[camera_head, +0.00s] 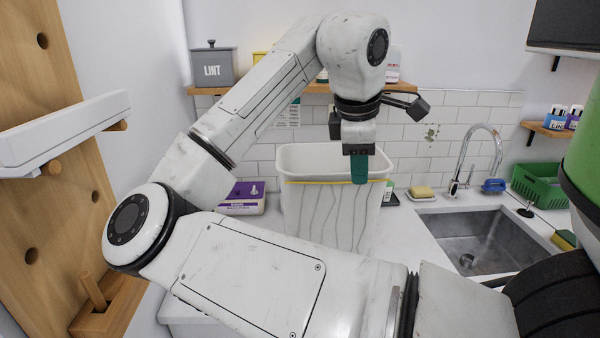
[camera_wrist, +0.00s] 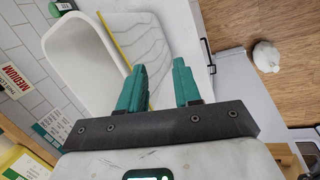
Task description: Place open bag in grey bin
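A tall white open-topped form (camera_head: 330,215) stands on the counter, with a pale rim, a yellow band below it and wavy grey crease lines down its side. The side looks like the bag; I cannot tell how much of the form is a grey bin. Its hollow inside (camera_wrist: 75,60) and creased side (camera_wrist: 145,40) show in the wrist view. My gripper (camera_head: 358,170) points down at the right part of the near rim. In the wrist view its two teal fingers (camera_wrist: 160,66) are apart, with nothing clearly held. Whether they touch the bag is unclear.
A sink (camera_head: 480,240) with a faucet (camera_head: 470,160) lies to the right, with a green basket (camera_head: 540,185) beyond. A purple and white box (camera_head: 240,198) stands left of the bag. A shelf (camera_head: 300,88) with a LINT tin (camera_head: 213,68) hangs above. A wooden pegboard (camera_head: 45,170) is at left.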

